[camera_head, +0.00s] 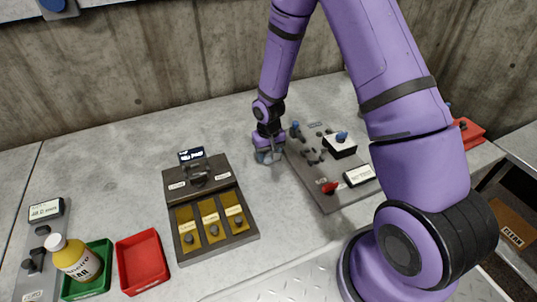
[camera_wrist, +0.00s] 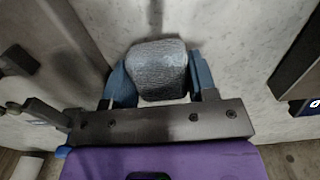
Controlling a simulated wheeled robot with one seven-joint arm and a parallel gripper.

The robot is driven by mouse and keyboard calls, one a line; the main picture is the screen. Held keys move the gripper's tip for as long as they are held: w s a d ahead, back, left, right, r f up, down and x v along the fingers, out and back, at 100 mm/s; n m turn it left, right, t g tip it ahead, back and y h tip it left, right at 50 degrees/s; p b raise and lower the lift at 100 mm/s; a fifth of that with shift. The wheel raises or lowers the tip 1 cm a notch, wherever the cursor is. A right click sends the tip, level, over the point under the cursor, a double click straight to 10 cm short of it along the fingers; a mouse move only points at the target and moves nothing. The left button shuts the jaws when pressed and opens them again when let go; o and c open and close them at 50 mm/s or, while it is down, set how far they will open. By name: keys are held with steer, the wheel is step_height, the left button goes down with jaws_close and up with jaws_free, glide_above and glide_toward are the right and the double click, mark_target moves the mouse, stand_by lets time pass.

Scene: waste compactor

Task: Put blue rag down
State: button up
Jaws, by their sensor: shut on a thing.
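My gripper (camera_head: 268,155) is low over the counter, between the two control panels. In the wrist view my gripper (camera_wrist: 158,85) is shut on the blue rag (camera_wrist: 158,65), a grey-blue bundle with a woven texture between the two blue fingers. In the head view only a small grey-blue bit of the rag (camera_head: 266,157) shows below the fingers. The rag is at or just above the counter surface; I cannot tell whether it touches.
The grey counter (camera_head: 110,150) is clear at the back left. A panel with yellow plates (camera_head: 212,220) stands left of my gripper, and a panel with knobs (camera_head: 330,165) right. A red tray (camera_head: 142,262), a green tray (camera_head: 95,290) and a yellow bottle (camera_head: 75,260) are at front left.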

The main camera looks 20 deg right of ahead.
steer(key=shift+f, duration=0.2)
steer(key=o, duration=1)
steer(key=shift+f, duration=0.1)
steer(key=shift+c, duration=0.2)
step_height(320, 180, up, 13)
step_height(320, 180, up, 19)
steer(key=t, duration=0.2)
glide_above(269, 152)
steer(key=s+d, duration=0.3)
steer(key=s, duration=0.6)
steer(key=s+r+t, duration=0.1)
steer(key=s+r, duration=0.4)
steer(key=s, duration=0.4)
steer(key=s+r+t, duration=0.2)
steer(key=s+r, duration=0.4)
steer(key=s, duration=0.3)
steer(key=shift+s+d+r, duration=0.15)
steer(key=shift+d, duration=0.25)
steer(key=shift+s, duration=0.35)
steer(key=shift+c, duration=1.1)
